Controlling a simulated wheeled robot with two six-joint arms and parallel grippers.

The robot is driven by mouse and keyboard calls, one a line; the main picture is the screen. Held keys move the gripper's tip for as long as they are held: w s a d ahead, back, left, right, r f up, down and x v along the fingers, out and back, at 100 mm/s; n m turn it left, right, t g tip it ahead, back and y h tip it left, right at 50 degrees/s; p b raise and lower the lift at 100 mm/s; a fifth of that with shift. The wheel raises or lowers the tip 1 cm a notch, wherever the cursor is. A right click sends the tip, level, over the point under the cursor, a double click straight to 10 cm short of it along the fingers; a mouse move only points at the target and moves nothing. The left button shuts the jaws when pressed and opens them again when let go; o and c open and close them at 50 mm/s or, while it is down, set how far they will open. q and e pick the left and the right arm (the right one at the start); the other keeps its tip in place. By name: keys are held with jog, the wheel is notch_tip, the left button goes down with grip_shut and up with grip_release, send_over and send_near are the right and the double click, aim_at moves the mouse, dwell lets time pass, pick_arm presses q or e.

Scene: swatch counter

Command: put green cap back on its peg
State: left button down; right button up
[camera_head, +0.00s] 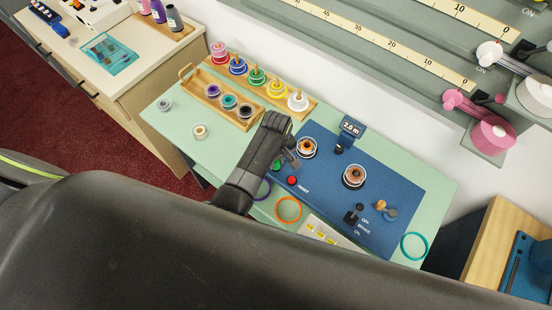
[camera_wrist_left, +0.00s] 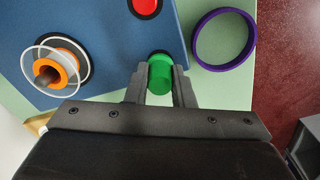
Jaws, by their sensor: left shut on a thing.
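My left gripper (camera_head: 281,163) is shut on the green cap (camera_head: 276,165), low over the left edge of the blue panel (camera_head: 330,195). In the left wrist view the green cap (camera_wrist_left: 160,76) sits between the two fingers (camera_wrist_left: 160,85). A dark round edge shows at its far end, by the panel's edge. I cannot tell whether the cap touches the panel or whether that dark edge is its peg. The red button (camera_head: 291,181) is beside it, and also shows in the left wrist view (camera_wrist_left: 146,6). My right gripper is not in view.
An orange-centred spool (camera_head: 306,147) and a brown spool (camera_head: 353,177) stand on the panel. A purple ring (camera_wrist_left: 224,38) lies close to the gripper, with an orange ring (camera_head: 288,209) nearby. Several coloured spools stand on a wooden rack (camera_head: 312,108) behind. The mint counter (camera_head: 180,122) is mostly clear at left.

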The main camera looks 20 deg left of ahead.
pick_arm(q)
jog(key=shift+f, duration=0.15)
jog(key=c, duration=1.2)
grip_release()
jog(key=shift+o, duration=0.2)
jog(key=shift+r+p, duration=0.9)
jog(key=shift+r, duration=2.65)
